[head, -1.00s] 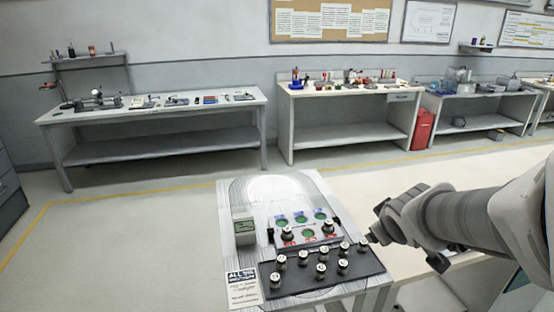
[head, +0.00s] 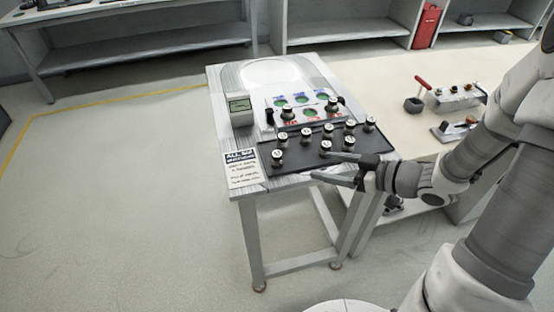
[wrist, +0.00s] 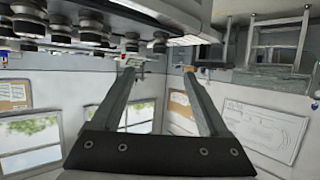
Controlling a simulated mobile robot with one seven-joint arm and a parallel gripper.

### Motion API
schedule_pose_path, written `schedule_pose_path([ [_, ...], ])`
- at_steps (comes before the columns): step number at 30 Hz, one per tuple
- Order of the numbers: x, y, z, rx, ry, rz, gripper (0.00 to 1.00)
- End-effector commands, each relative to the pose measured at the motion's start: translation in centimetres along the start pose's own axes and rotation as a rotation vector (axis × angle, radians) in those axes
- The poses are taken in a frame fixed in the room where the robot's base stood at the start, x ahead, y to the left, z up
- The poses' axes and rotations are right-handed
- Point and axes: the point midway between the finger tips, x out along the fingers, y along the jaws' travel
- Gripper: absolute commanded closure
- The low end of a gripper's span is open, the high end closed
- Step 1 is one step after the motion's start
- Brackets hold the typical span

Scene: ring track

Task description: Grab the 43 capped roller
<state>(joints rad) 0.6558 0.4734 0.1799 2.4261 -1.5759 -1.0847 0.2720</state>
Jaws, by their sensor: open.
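Several capped rollers with pale, marked tops stand upright on a black tray (head: 300,162) at the front of a small table. The cap markings are too small to read, so I cannot tell which one is the 43 capped roller. One roller (head: 325,148) is at the front middle, another (head: 347,142) to its right, and another (head: 277,157) at the front left. My gripper (head: 319,165) is open and empty at the tray's front edge, its fingers pointing left, close to the front middle roller. In the wrist view my open fingers (wrist: 159,71) have nothing between them; dark rollers (wrist: 88,37) show upside down.
Behind the tray is a panel with green holes (head: 304,101); two rollers stand there. A small display box (head: 240,108) is at the left and a printed sign (head: 241,168) at the front left. A pale bench (head: 400,85) with tools is at the right. Floor at left is clear.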

Motion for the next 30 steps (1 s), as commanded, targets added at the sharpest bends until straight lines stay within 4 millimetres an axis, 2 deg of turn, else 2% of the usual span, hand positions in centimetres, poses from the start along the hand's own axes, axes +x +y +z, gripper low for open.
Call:
schedule_pose_path([
  [6,5.1,-0.1,0.3,-0.002,-0.001,-0.006,0.22],
  [12,9.0,-0.1,0.2,-0.003,-0.002,-0.003,0.22],
  [15,10.2,-0.1,0.1,-0.003,-0.001,-0.002,0.22],
  [20,11.0,0.0,0.1,-0.003,-0.003,0.0,0.22],
  [30,15.5,-0.1,0.4,-0.003,-0.002,-0.001,0.22],
])
